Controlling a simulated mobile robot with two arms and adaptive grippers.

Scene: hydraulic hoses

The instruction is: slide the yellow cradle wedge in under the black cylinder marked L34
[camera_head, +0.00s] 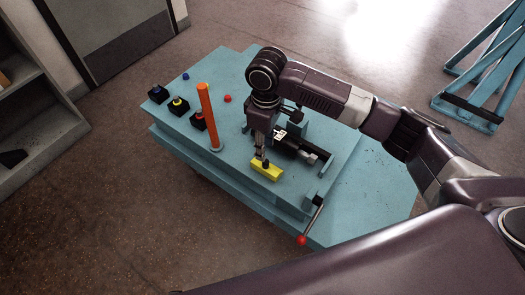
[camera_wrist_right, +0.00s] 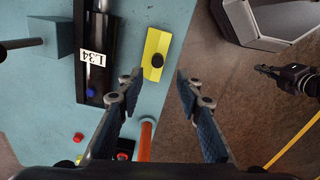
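The black cylinder (camera_head: 297,146) lies on the teal bench, with its white L34 label (camera_wrist_right: 92,57) facing up in the wrist view. The yellow cradle wedge (camera_head: 265,172) lies beside it on the bench, apart from it, on the side toward the front edge. A dark knob (camera_wrist_right: 157,60) stands on the wedge. My right gripper (camera_wrist_right: 158,77) is open and points down at the wedge, with the knob in line with the gap between its fingers. I cannot tell whether the fingertips reach the knob. What looks like my left gripper (camera_wrist_right: 268,72) shows small in the wrist view.
An orange post (camera_head: 209,118) stands upright left of the wedge. Several black blocks with coloured buttons (camera_head: 178,105) sit further left. A lever with a red ball (camera_head: 302,239) sticks out over the front edge. Teal blocks flank the cylinder.

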